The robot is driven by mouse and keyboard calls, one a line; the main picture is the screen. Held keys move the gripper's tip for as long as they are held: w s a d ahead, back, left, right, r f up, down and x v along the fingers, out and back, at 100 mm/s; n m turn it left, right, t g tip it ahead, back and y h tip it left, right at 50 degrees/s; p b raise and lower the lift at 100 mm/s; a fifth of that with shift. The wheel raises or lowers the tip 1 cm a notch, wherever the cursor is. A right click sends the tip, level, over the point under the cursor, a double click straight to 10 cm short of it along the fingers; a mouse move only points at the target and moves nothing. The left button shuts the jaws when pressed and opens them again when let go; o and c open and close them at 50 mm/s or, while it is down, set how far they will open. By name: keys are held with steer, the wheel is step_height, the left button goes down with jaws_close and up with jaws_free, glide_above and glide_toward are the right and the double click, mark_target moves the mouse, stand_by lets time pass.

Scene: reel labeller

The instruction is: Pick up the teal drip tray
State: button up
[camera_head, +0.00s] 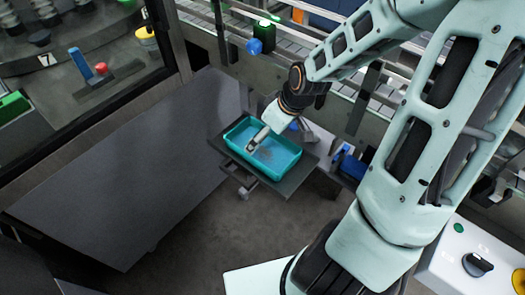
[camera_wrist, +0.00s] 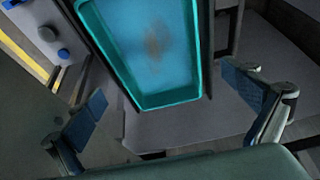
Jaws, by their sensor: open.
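The teal drip tray (camera_head: 284,163) is a shallow open box with a brownish stain on its floor. It rests on a small dark shelf (camera_head: 299,181) beside the conveyor machine. My gripper (camera_head: 257,140) is above the tray in the head view, reaching down from the upper right. In the wrist view the tray (camera_wrist: 170,100) fills the top middle, with its near short end facing my gripper. The two blue-padded fingers (camera_wrist: 165,100) are spread wide, one on each side of the tray's near end, with nothing between them in contact.
A large grey panel (camera_head: 130,165) lies left of the shelf. A conveyor (camera_head: 285,35) with rails runs behind. A blue knob (camera_head: 254,46) and a blue part (camera_head: 350,165) sit near the shelf. A control box (camera_head: 470,260) with a black knob is at lower right.

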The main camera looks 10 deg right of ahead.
mark_target(259, 148)
steer(key=shift+d+b+x, duration=0.15)
steer(key=shift+b+x, duration=0.35)
steer(key=shift+x, duration=1.1)
steer(key=shift+d+b+x, duration=0.15)
steer(key=shift+b+x, duration=0.3)
steer(key=shift+x, duration=1.15)
steer(key=shift+s+f, duration=0.1)
steer(key=shift+s, duration=0.1)
steer(key=c, duration=1.2)
steer(key=shift+w, duration=0.1)
steer(key=shift+c, duration=0.2)
